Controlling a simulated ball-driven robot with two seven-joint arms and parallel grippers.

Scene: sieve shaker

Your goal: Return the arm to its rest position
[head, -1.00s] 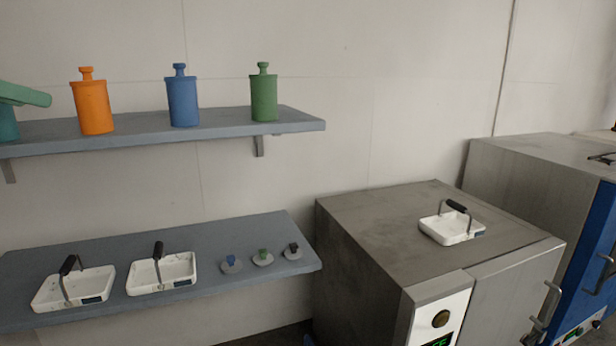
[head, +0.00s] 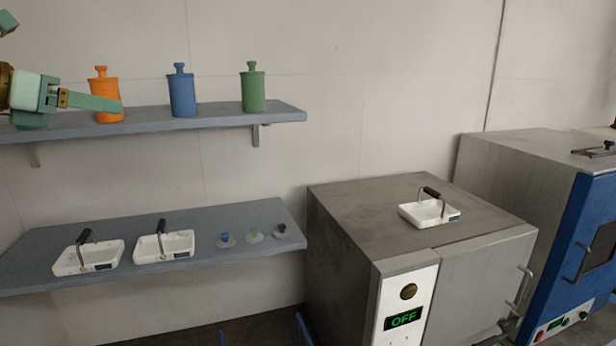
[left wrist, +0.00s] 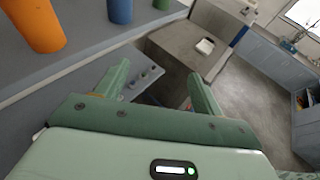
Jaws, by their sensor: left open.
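My left gripper (head: 92,106) comes in from the left edge of the head view, in front of the upper shelf and partly over the orange bottle. In the left wrist view its two green fingers (left wrist: 160,88) stand wide apart with nothing held between them. My right gripper is not in view.
An orange bottle (head: 104,88), a blue bottle (head: 183,92) and a green bottle (head: 253,90) stand on the upper shelf (head: 215,117). The lower shelf (head: 215,215) holds two white trays and several small knobbed discs. Another tray (head: 428,213) sits on the grey oven (head: 345,215).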

